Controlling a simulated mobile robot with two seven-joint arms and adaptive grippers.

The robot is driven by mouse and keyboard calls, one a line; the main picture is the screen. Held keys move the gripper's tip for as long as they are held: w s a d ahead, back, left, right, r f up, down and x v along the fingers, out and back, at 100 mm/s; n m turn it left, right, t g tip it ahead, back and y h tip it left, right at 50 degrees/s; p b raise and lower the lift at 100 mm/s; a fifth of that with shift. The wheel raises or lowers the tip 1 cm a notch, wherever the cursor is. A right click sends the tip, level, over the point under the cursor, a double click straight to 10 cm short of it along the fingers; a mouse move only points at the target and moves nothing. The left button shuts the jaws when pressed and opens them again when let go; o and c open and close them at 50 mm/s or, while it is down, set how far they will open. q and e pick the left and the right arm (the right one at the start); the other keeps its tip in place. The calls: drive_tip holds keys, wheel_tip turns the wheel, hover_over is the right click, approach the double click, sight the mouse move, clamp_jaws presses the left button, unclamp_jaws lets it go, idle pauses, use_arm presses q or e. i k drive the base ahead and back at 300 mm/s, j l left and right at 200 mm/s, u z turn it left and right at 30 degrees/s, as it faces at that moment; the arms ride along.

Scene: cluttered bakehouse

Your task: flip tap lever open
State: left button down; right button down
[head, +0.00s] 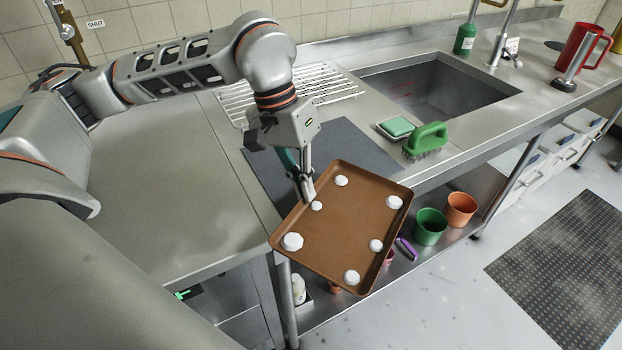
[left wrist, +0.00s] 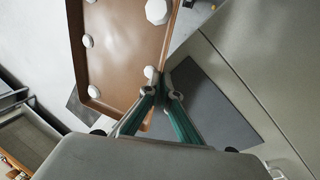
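The tray carries several white lumps and hangs tilted in the picture over the counter's front edge. A brass pipe with a fitting (head: 68,32) is on the wall at the top left, beside a label reading SHUT (head: 95,24). A sink tap (head: 497,45) stands behind the sink, with a small tag beside it. I cannot make out a lever's position on either. My right gripper is out of view.
A sink (head: 440,90), wire rack (head: 300,92), green brush (head: 427,140), green sponge (head: 396,127), green bottle (head: 465,38) and red jug (head: 583,50) are on the counter. Green (head: 430,226) and orange (head: 460,209) pots stand on the shelf below. The left counter is clear.

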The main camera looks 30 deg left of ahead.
sight(518, 64)
drive_tip(key=l+u, duration=0.1)
drive_tip(key=u, duration=0.6)
drive_tip(key=i+l+u, duration=0.1)
drive_tip(key=l+u, duration=0.2)
drive_tip(key=i+l+u, duration=0.1)
drive_tip(key=l+u, duration=0.2)
drive_tip(key=l, duration=0.15)
drive_tip(key=l+u, duration=0.3)
drive_tip(key=l, duration=1.45)
drive_tip(key=k+l+u, duration=0.1)
drive_tip(key=l, duration=0.85)
